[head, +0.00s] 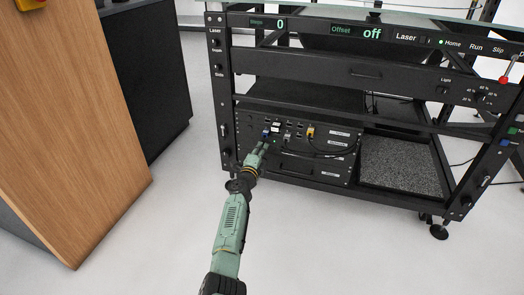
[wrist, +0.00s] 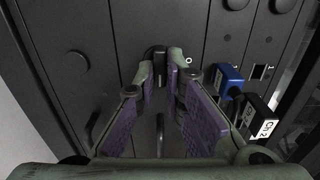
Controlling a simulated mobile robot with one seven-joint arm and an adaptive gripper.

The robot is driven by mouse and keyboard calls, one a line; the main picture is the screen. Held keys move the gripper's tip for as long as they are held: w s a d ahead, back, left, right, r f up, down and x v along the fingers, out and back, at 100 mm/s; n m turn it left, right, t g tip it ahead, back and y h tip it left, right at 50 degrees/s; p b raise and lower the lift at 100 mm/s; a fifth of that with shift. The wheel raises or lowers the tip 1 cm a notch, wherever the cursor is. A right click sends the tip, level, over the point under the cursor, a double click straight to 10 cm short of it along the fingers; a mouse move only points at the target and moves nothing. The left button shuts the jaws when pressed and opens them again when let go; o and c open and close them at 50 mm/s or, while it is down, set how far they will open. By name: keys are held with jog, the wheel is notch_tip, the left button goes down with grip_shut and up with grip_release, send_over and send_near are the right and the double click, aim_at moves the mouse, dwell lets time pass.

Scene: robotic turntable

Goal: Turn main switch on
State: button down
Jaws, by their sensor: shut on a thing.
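My gripper (head: 263,147) reaches the black front panel of the equipment box on the lower shelf of the rack. In the wrist view, its two fingers with purple pads (wrist: 160,66) close around a small black switch (wrist: 154,52), taken as the main switch. A white "O" mark shows on the panel just right of the fingertips. The fingers hide part of the switch, so its exact position cannot be told. In the head view the switch is too small and covered to make out.
A blue plug (wrist: 228,77) and a black plug labelled Ch2 (wrist: 262,118) stand close to the right finger. The equipment box (head: 310,170) has cables running right. A wooden cabinet (head: 75,120) stands at the left. A grey textured board (head: 400,165) lies right of the box.

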dwell(0.3)
jog(key=c, duration=1.7)
grip_release()
